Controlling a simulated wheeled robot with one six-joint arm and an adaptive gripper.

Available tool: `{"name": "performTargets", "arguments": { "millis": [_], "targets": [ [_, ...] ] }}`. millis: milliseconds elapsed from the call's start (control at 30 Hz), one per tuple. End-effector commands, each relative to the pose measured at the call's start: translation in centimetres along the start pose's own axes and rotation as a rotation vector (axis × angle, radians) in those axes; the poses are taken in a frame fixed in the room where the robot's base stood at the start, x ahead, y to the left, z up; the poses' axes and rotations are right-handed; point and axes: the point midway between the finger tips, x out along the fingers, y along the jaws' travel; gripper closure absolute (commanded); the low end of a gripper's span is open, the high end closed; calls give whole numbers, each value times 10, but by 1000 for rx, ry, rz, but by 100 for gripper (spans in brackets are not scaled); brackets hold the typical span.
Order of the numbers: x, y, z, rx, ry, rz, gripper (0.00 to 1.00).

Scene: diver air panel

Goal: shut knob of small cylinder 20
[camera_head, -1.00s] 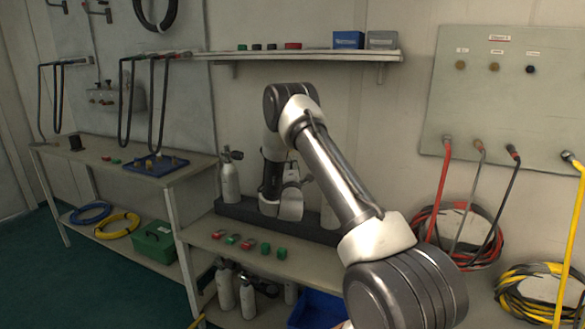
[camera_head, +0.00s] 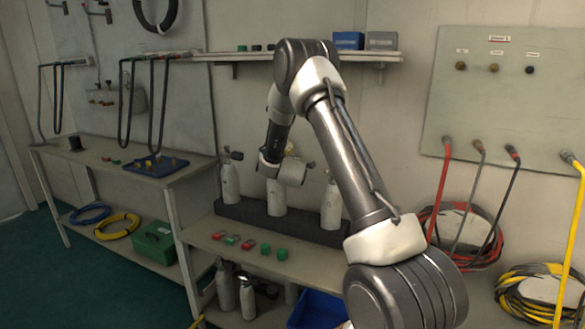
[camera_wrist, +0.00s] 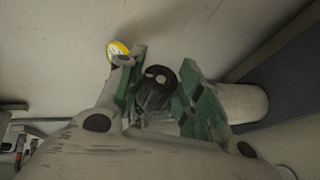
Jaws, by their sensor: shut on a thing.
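Several small white cylinders with dark valves are in view. Three stand upright in a dark rack on the bench: left (camera_head: 230,184), middle (camera_head: 277,200) and right (camera_head: 331,207). No number is readable, so I cannot tell which is 20. My gripper is at the top of the middle cylinder, its fingers hidden in the head view. In the wrist view my gripper (camera_wrist: 165,75) has its green-padded fingers on both sides of a black knob (camera_wrist: 155,90), shut on it. A white cylinder body (camera_wrist: 246,102) shows beside the right finger. A yellow round piece (camera_wrist: 117,48) is beside the left finger.
The dark rack (camera_head: 240,212) stands against the wall, with red and green blocks (camera_head: 248,243) in front. A shelf (camera_head: 300,56) runs above. More cylinders (camera_head: 225,289) and a blue bin (camera_head: 318,309) are below the bench. A hose panel (camera_head: 505,100) is at right.

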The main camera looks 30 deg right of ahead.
Motion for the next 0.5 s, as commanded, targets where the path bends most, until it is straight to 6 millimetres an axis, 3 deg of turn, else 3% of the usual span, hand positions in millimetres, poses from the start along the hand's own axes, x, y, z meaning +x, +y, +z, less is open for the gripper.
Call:
{"name": "performTargets", "arguments": {
  "millis": [200, 500],
  "targets": [
    [1, 4, 1, 77, 7, -174, 88],
    [1, 4, 0, 127, 13, -294, 88]
  ]
}}
